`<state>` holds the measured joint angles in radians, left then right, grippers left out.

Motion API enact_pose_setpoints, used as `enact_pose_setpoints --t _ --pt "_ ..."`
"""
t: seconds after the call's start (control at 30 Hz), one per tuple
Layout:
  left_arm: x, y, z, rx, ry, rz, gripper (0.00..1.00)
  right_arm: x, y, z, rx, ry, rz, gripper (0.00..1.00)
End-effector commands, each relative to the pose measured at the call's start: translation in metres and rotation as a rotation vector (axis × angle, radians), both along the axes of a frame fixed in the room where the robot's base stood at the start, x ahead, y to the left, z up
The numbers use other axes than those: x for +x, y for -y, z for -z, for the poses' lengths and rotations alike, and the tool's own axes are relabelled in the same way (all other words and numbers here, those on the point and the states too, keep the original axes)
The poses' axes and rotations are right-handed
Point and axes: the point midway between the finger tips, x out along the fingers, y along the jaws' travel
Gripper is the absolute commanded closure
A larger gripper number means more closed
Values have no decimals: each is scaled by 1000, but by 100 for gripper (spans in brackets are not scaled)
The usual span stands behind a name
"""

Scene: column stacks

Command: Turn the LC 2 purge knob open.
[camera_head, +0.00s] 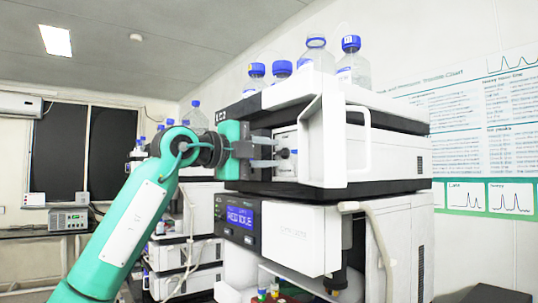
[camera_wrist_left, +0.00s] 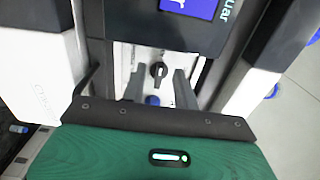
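The LC 2 stack stands in the middle of the head view, and its LC2 label (camera_head: 221,116) is on the upper module. The dark purge knob (camera_head: 284,153) sits on a white panel (camera_head: 287,170) inside that module's open front. In the left wrist view the black knob (camera_wrist_left: 158,73) shows on the white panel, with a blue round part (camera_wrist_left: 152,100) near it. My left gripper (camera_head: 277,152) reaches in from the left, level with the knob. Its two grey fingers (camera_wrist_left: 161,84) are apart, one on each side of the knob. Contact cannot be told. My right gripper is out of view.
A white door (camera_head: 333,140) stands open at the right of the recess. Blue-capped bottles (camera_head: 316,55) stand on top. A lower module with a blue display (camera_head: 239,214) is beneath, with a pale hose (camera_head: 378,235) at its right. Another stack stands behind my arm.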

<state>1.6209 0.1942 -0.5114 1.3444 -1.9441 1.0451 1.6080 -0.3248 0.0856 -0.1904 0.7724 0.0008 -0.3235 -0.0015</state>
Motion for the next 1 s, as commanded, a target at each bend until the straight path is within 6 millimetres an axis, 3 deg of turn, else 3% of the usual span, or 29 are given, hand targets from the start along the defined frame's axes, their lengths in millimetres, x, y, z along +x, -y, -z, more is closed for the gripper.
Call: enact_pose_setpoints --t 0.1,0.2,0.6,1.0 --pt "-11 -17 3 -1 3 -2 70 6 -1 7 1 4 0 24" --pt "-24 -35 4 0 4 -4 70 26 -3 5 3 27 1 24" --pt "-70 -97 2 0 1 -2 70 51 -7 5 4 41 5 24" --pt "-77 -106 0 -1 1 -1 70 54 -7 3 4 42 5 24"
